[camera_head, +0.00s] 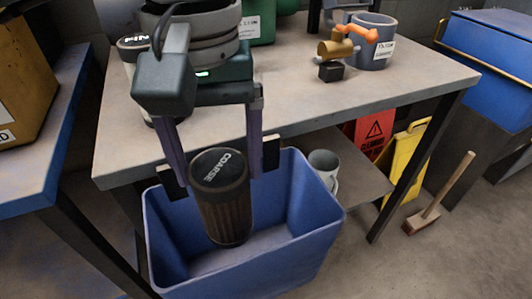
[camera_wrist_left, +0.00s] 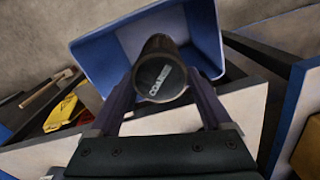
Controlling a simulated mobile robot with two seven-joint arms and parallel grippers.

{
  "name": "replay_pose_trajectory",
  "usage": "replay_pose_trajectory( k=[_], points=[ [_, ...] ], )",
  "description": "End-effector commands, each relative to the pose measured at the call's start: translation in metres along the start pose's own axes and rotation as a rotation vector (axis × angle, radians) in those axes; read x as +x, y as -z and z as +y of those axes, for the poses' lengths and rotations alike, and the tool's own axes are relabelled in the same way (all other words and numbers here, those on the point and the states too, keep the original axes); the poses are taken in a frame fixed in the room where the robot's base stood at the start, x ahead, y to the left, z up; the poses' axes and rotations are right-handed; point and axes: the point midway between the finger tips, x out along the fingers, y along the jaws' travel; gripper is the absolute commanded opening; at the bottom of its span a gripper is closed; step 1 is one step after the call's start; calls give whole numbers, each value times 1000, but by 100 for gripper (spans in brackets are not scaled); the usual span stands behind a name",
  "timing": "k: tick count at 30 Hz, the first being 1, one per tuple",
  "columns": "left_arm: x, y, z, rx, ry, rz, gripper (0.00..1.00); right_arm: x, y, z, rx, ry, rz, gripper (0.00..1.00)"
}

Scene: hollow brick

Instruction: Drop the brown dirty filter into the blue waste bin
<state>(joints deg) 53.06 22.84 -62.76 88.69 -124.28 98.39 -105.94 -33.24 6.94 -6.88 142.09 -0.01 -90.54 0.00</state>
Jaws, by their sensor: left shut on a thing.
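The brown filter (camera_head: 225,215) is a ribbed cylinder with a black cap marked COARSE. My left gripper (camera_head: 219,168) is shut on it and holds it upright, cap up, over the open mouth of the blue waste bin (camera_head: 305,215). The filter's lower end shows against the bin's inside, and the bin floor around it looks empty. In the left wrist view the filter's cap (camera_wrist_left: 160,78) sits between the two fingers, with the blue bin (camera_wrist_left: 95,60) beyond it. My right gripper is in neither view.
A workbench (camera_head: 300,110) stands behind the bin, bearing a blue-grey labelled pot (camera_head: 372,45) and an orange-handled brass valve (camera_head: 345,45). A grey-white mug-like container (camera_head: 323,168) is on the lower shelf. A yellow sign (camera_head: 405,160) and a brush (camera_head: 440,195) are at right.

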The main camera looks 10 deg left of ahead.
Motion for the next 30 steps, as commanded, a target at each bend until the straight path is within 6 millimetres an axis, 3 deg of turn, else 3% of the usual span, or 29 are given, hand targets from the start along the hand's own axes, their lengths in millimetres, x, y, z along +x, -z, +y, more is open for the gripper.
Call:
replay_pose_trajectory(
  k=[6,7,10,20,30],
  points=[
    [-1,0,0,1,-2,1,0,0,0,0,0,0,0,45],
    [-1,0,0,1,-2,1,86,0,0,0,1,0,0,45],
    [-1,0,0,1,-1,1,97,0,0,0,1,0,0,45],
    [-5,0,0,0,-1,1,100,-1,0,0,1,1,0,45],
    [-68,1,1,2,-3,5,100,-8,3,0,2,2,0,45]
  ],
)
